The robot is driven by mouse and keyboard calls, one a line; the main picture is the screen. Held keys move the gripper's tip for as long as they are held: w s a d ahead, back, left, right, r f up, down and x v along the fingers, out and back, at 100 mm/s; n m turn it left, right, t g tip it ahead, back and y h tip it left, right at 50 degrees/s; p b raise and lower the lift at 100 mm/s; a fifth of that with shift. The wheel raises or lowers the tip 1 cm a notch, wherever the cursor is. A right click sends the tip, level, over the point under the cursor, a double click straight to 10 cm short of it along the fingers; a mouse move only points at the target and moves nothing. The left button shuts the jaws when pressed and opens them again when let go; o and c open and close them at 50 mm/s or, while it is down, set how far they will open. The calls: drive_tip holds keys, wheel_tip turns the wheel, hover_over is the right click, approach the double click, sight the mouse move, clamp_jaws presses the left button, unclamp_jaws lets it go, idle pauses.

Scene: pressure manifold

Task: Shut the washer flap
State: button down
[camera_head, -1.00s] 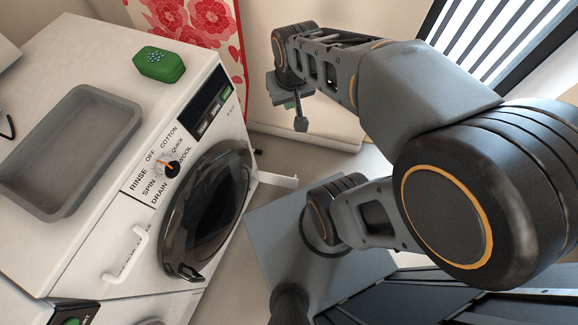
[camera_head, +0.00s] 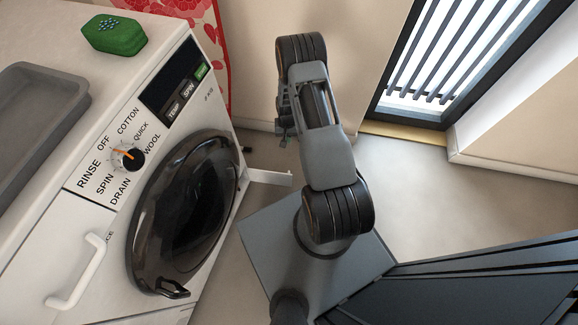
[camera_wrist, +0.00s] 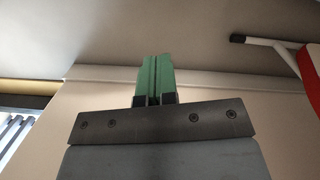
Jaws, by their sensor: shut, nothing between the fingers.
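The white washer (camera_head: 60,250) stands at the left in the head view. A thin white flap (camera_head: 268,178) sticks out from the lower right of its front, past the round door, and looks open. The dark round door (camera_head: 185,215) appears closed against the front. My gripper (camera_head: 286,142) is small and partly hidden by my arm in the head view, to the right of the washer and apart from the flap. In the wrist view my gripper's green fingers (camera_wrist: 155,78) are shut together, with nothing between them.
A white bar handle (camera_head: 82,270) is on the washer front. A dial (camera_head: 125,158) and a dark display (camera_head: 182,90) sit above the door. Floor is free at the right, before the barred window (camera_head: 455,60).

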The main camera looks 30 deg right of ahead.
drive_tip(key=s+a+f+b, duration=0.1)
drive_tip(key=s+f+b, duration=0.1)
drive_tip(key=f, duration=0.5)
drive_tip(key=s+a+f+b, duration=0.1)
drive_tip(key=s+f+b, duration=0.2)
drive_tip(key=f, duration=0.4)
drive_tip(key=shift+s, duration=0.1)
